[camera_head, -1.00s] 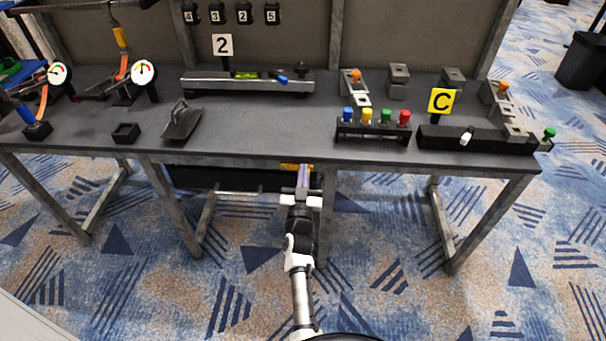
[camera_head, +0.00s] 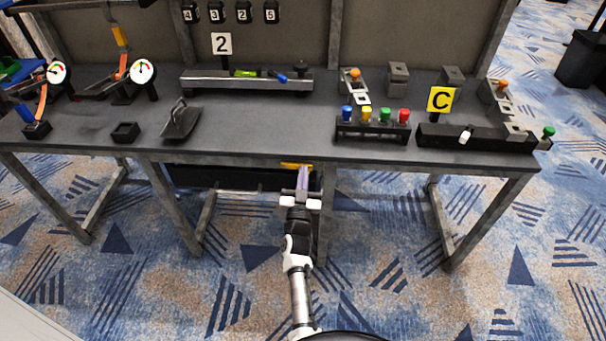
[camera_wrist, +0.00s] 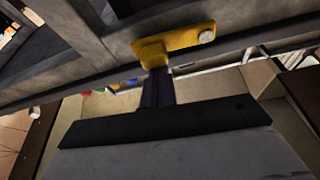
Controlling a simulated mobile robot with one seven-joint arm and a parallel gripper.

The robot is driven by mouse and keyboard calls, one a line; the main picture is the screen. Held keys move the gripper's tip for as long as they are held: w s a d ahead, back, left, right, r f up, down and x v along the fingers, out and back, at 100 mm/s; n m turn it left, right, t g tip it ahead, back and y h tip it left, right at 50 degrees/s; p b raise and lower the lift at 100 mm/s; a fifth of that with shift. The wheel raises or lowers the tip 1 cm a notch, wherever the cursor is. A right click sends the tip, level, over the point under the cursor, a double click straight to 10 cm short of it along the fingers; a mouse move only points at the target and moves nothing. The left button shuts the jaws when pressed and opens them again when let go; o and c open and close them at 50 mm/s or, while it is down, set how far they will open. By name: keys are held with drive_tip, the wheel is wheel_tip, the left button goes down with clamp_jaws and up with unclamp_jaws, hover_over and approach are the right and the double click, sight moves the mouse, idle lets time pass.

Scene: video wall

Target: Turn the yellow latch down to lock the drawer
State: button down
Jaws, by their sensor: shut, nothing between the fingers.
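The yellow latch (camera_wrist: 174,43) sits on the grey frame at the table's underside, with a round pale pivot at its right end in the wrist view. It lies roughly sideways there, its left end bending toward my fingers. In the head view only a small strip of the yellow latch (camera_head: 291,165) shows under the table edge. My gripper (camera_head: 303,180) is shut and empty. In the wrist view its fingertips (camera_wrist: 157,78) are right at the latch's left end; whether they touch cannot be told. The dark drawer (camera_head: 225,178) hangs under the table, left of my gripper.
The table (camera_head: 270,130) edge lies just above my gripper. A table leg (camera_head: 327,205) stands close on its right. On top are a rack of coloured knobs (camera_head: 372,133), a black box (camera_head: 475,141) and a grey scoop-like piece (camera_head: 182,122). The floor around the arm is clear.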

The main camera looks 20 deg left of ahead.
drive_tip(key=shift+f+m, duration=0.15)
drive_tip(key=shift+m, duration=0.25)
wheel_tip(320, 180, down, 6)
drive_tip(key=a+m+g+h+p, duration=0.2)
drive_tip(key=m+h, duration=0.3)
drive_tip(key=m, duration=1)
drive_tip(key=shift+s+a+m+h+p, duration=0.2)
drive_tip(key=shift+s+m+h+p, duration=0.1)
drive_tip(key=shift+s+m+h, duration=0.1)
drive_tip(key=shift+w, duration=0.1)
drive_tip(key=s+d, duration=0.3)
drive_tip(key=s, duration=0.6)
drive_tip(key=shift+d+b, duration=0.15)
drive_tip(key=shift+b, duration=0.2)
